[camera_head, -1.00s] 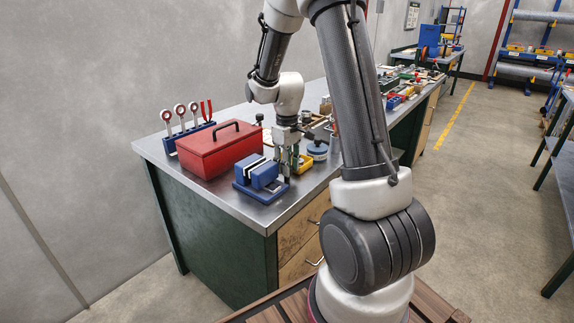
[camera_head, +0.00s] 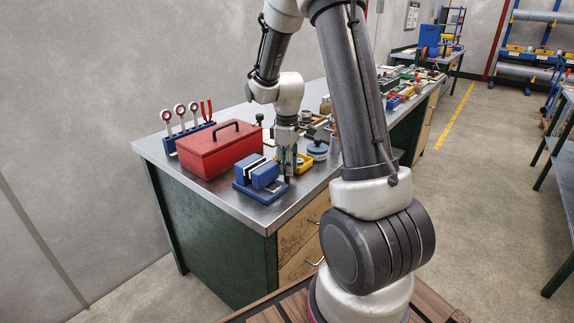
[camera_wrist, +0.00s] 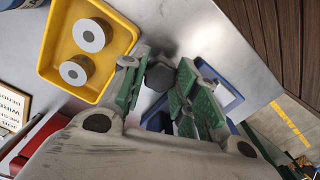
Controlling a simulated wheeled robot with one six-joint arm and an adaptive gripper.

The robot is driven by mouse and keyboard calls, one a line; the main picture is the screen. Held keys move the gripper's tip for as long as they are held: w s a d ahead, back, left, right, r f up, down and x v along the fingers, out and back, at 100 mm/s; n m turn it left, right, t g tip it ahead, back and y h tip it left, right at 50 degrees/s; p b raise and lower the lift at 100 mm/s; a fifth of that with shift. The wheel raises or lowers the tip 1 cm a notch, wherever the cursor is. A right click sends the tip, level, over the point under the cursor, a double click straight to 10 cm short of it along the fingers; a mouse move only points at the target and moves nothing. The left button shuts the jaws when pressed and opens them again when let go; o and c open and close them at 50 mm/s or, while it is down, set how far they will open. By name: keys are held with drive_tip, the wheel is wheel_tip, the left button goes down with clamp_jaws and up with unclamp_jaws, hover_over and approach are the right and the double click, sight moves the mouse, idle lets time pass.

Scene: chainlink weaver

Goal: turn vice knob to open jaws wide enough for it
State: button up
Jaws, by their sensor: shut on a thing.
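The blue vice (camera_head: 244,190) stands on the near corner of the metal bench, with a narrow gap between its pale jaw faces. In the wrist view, part of its blue body (camera_wrist: 232,98) shows behind the right finger. My gripper (camera_head: 286,175) points down at the right end of the vice. In the wrist view, the green-padded fingers (camera_wrist: 158,80) are shut on the dark grey vice knob (camera_wrist: 160,76), which sits between them. In the head view, the fingers mostly hide the knob. How wide the jaws stand is hard to tell.
A red toolbox (camera_head: 219,153) stands just behind and left of the vice. A yellow tray (camera_wrist: 107,85) with two grey rolls lies close beside my gripper. A blue tool rack (camera_head: 188,135) is at the back left. The bench's front edge is close to the vice.

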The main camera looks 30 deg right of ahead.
drive_tip(key=o, duration=1)
drive_tip(key=shift+o, duration=0.2)
drive_tip(key=shift+s, duration=0.1)
